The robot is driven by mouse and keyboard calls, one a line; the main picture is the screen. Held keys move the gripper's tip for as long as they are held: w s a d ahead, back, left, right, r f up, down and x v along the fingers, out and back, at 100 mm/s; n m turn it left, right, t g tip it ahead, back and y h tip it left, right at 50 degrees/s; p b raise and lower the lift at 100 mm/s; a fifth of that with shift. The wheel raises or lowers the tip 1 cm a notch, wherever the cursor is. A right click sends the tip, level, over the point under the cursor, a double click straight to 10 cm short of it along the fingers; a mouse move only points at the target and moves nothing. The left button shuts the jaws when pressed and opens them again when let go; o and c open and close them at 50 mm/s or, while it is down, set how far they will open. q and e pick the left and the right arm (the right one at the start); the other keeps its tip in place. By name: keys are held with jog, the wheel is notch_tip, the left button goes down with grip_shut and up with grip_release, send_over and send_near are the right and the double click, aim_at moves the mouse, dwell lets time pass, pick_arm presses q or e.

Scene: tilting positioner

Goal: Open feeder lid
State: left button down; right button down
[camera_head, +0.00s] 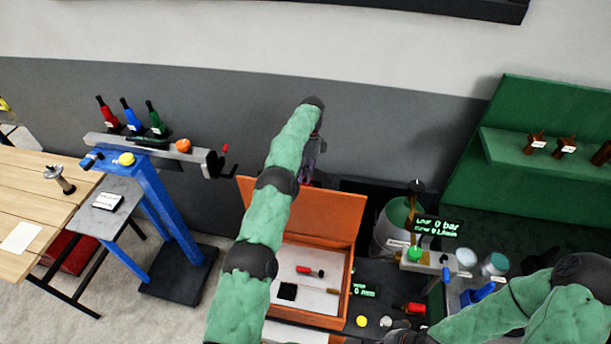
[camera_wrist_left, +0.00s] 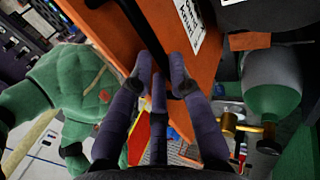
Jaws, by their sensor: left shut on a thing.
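The orange feeder box (camera_head: 346,287) stands at the middle of the head view. Its orange lid (camera_head: 335,212) is raised and leans up at the back, so the inside shows. In the left wrist view the lid appears as an orange panel (camera_wrist_left: 110,25) with a black bar (camera_wrist_left: 136,32) along it. My left gripper (camera_wrist_left: 160,75) is shut on this bar, its purple fingers on either side. In the head view my left gripper (camera_head: 314,165) is partly hidden by my arm, at the lid's upper edge.
Inside the box lie a red-handled tool (camera_head: 308,271) and a black square (camera_head: 287,291). A blue stand (camera_head: 170,215) is at left.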

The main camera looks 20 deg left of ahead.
pick_arm(q)
jog(key=shift+x, duration=0.95)
jog(key=c, duration=1.2)
grip_release()
jog(key=shift+w, duration=0.15)
jog(key=shift+c, duration=0.2)
jog(key=shift+o, duration=0.5)
jog(key=shift+w+a, duration=0.25)
jog(key=shift+w, duration=0.1)
jog(key=shift+s+d+r, duration=0.15)
jog(key=shift+d+r, duration=0.05)
jog(key=shift+r, duration=0.1)
